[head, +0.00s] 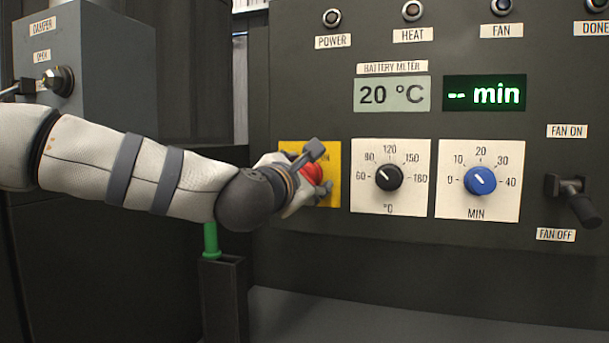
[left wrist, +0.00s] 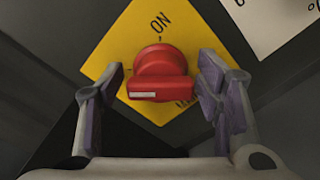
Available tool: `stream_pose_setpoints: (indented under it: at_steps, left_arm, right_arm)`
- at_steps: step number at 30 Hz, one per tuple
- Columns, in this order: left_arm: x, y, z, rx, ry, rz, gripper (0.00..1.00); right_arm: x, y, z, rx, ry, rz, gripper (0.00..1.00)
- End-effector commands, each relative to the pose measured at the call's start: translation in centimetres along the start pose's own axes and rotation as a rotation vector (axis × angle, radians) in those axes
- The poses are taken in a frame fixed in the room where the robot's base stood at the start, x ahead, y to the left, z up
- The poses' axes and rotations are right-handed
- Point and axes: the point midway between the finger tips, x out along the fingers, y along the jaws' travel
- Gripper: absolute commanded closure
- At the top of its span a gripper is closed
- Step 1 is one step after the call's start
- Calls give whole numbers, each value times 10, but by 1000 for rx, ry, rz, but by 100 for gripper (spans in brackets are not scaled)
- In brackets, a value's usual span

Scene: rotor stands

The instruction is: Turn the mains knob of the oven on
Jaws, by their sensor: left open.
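The red mains knob (head: 312,174) sits on a yellow plate (head: 330,185) on the oven's dark panel. In the left wrist view, the knob (left wrist: 160,72) has a bar grip with a white mark at its left end, and the plate's ON label is above it. The mark does not point at ON. My left gripper (head: 306,182) is open at the knob and partly hides it in the head view. In the wrist view, the purple-padded fingers of this gripper (left wrist: 160,92) stand either side of the bar, with a visible gap on the left; contact on the right is unclear.
Right of the plate are a black temperature dial (head: 388,177), a blue minute dial (head: 480,180) and a fan lever (head: 574,198). Displays (head: 392,94) sit above. A grey damper box (head: 105,75) is at left, and a green handle (head: 210,240) is below my arm.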

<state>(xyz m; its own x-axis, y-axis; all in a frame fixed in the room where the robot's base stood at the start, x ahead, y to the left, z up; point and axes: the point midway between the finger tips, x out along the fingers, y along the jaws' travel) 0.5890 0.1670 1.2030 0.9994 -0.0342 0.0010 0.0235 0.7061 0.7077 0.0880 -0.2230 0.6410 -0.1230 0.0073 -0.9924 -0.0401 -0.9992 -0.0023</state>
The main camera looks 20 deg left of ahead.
Motion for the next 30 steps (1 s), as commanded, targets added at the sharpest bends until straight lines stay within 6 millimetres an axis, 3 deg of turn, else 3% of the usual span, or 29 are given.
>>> stream_pose_setpoints:
  at_steps: [6, 11, 12, 22, 30]
  left_arm:
    - [0, 0, 0, 0, 0, 0, 43]
    - [0, 0, 0, -1, 1, 0, 80]
    - [0, 0, 0, -1, 1, 0, 83]
    - [0, 0, 0, 46, 1, 0, 83]
    - [0, -1, 0, 231, 0, 0, 83]
  right_arm:
    - [0, 0, 0, 0, 0, 0, 100]
    - [0, 0, 0, 0, 0, 0, 100]
    - [0, 0, 0, 0, 0, 0, 100]
    - [0, 0, 0, 0, 0, 0, 100]
    - [0, 0, 0, 0, 0, 0, 100]
